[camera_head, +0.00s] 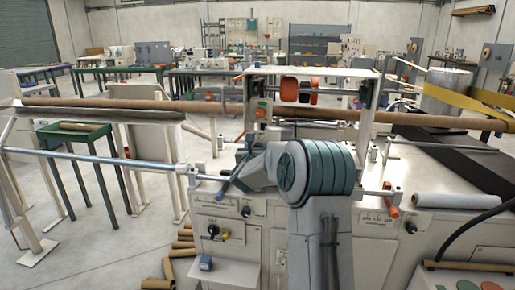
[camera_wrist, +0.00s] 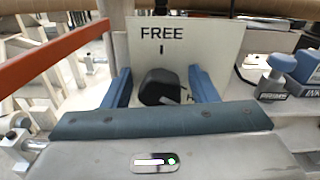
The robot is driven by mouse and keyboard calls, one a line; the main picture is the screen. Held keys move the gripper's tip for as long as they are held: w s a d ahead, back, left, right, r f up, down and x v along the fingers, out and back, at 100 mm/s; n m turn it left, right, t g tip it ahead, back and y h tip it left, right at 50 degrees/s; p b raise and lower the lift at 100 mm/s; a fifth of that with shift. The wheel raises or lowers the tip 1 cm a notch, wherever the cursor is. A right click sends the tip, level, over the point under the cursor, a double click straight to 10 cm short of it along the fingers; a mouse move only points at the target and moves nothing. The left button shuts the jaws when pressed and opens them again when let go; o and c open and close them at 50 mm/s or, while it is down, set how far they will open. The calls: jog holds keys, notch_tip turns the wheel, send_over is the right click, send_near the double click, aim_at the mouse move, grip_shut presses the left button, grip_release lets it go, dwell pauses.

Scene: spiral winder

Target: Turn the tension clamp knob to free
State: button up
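The tension clamp knob (camera_wrist: 160,88) is black and shows in the wrist view in front of a pale plate (camera_wrist: 190,45) marked FREE with a short tick. I cannot clearly tell which way the knob points. My gripper (camera_wrist: 161,86) has its two blue fingers on either side of the knob, with narrow gaps left and right, so it looks open around it and not clamped. In the head view my arm hides the knob.
In the wrist view an orange-red bar (camera_wrist: 50,55) slants at the left, and blue-topped items (camera_wrist: 283,65) stand at the right. In the head view a long brown tube (camera_head: 110,104) lies across the machine, and a front panel carries another black knob (camera_head: 212,231).

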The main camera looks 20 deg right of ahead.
jog(key=c, duration=0.9)
